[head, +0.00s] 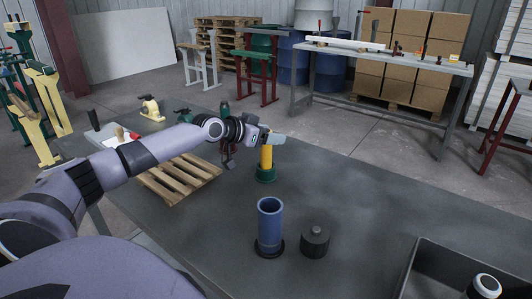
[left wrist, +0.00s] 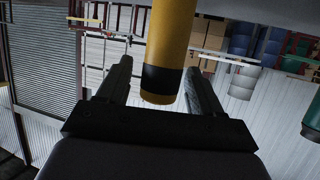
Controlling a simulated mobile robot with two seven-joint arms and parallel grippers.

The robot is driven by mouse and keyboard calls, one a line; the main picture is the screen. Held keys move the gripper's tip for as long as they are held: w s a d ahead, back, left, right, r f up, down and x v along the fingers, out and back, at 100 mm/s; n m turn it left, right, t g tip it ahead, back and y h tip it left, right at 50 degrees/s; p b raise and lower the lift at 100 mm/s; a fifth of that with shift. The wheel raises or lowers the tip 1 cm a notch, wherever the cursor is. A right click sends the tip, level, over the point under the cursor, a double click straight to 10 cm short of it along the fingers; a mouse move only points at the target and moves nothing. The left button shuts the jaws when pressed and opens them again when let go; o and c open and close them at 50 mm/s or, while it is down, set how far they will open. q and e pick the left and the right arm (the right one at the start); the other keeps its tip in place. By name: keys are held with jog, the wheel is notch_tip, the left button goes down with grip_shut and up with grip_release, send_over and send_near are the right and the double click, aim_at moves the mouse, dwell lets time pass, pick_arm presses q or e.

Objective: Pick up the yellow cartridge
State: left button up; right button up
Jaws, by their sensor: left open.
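The yellow cartridge (head: 266,158) stands upright on the dark table, its lower end in a green base (head: 265,175). My left gripper (head: 272,138) is at the cartridge's upper end in the head view and hides its top. In the left wrist view the yellow cartridge (left wrist: 169,45), with a black end band, lies between the two spread fingers of my left gripper (left wrist: 160,68). The fingers are open, with a visible gap at least on the left side; contact on the right cannot be told. My right gripper is not in view.
A blue open cylinder (head: 270,225) and a dark lidded pot (head: 315,240) stand nearer on the table. A small wooden pallet (head: 180,178) lies left, under my left arm. A dark tray (head: 418,268) is at the lower right. The table's right middle is clear.

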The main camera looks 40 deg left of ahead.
pick_arm(q)
jog(key=shift+w+d+f, duration=0.1)
jog(key=shift+w+f, duration=0.1)
jog(key=shift+w, duration=0.25)
jog(key=shift+c, duration=0.4)
grip_shut()
jog(key=shift+r, duration=0.1)
jog(key=shift+r, duration=0.15)
